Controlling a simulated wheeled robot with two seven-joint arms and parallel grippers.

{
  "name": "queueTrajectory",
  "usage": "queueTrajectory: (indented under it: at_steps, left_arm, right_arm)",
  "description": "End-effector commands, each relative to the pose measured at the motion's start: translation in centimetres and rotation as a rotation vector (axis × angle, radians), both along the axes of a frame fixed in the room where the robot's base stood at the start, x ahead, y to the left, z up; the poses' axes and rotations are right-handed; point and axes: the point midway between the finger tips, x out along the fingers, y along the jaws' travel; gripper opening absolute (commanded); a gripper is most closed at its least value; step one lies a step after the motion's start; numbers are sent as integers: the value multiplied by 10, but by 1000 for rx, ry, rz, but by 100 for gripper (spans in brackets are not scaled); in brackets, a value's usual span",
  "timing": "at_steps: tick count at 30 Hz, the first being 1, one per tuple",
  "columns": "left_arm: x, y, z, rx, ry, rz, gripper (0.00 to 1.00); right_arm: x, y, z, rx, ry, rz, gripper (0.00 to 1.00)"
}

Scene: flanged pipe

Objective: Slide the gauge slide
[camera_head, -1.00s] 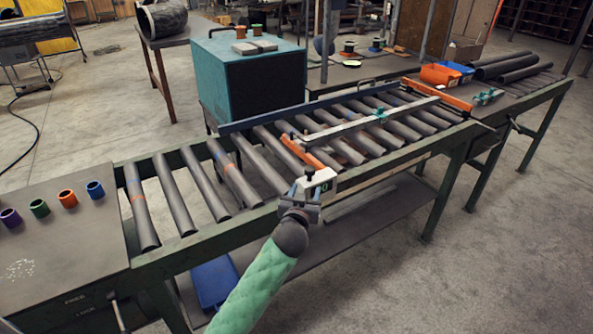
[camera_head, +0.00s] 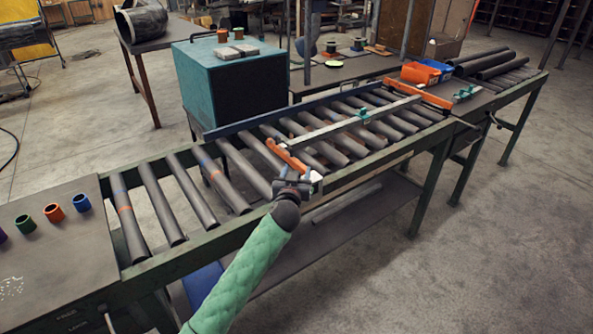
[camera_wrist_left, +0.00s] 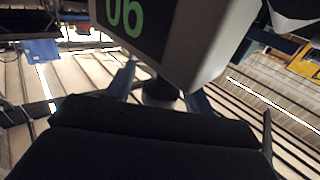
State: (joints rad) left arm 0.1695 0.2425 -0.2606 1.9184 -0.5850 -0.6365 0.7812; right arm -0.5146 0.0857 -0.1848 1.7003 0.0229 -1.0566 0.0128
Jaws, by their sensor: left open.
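The gauge slide, a pale block (camera_head: 316,182), is at the near end of an orange arm (camera_head: 287,156) over the roller conveyor. In the left wrist view it is a pale housing (camera_wrist_left: 204,45) with a dark display and green digits reading "06", partly cut off. My left gripper (camera_head: 295,186) is open right at the block and hides part of it. In the left wrist view its bluish fingers (camera_wrist_left: 163,98) stand apart on either side of a dark round part under the housing. I cannot tell whether they touch it. My right gripper is not in view.
A silver bar (camera_head: 335,131) with a teal clamp (camera_head: 363,114) lies above the rollers. A second orange arm (camera_head: 425,95) is at its far end. A teal box (camera_head: 230,85) stands behind the conveyor. Coloured rings (camera_head: 54,212) sit on the left table.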

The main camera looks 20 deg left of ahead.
Motion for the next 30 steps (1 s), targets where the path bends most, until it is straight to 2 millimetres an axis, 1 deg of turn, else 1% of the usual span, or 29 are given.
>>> queueTrajectory:
  at_steps: [3, 10, 11, 12, 14, 18, 19, 25, 30]
  left_arm:
    - [3, 0, 0, 0, 0, 0, 53]
    - [3, 0, 0, 0, 0, 0, 53]
    - [3, 0, 0, 0, 0, 0, 51]
    - [3, 0, 0, 0, 0, 0, 43]
    - [3, 0, 0, 0, 0, 0, 31]
    - [3, 0, 0, 0, 0, 0, 4]
    - [3, 0, 0, 0, 0, 0, 0]
    - [-2, 4, -1, -1, 1, 0, 0]
    - [-22, 20, -2, -3, 2, 0, 0]
  right_arm:
    - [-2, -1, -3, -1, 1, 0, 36]
    - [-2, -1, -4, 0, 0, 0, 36]
    - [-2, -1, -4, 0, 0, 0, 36]
    - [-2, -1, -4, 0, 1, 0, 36]
    - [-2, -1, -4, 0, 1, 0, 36]
    - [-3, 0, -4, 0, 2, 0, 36]
    - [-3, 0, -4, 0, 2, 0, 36]
    - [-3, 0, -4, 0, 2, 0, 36]
    - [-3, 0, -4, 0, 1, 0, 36]
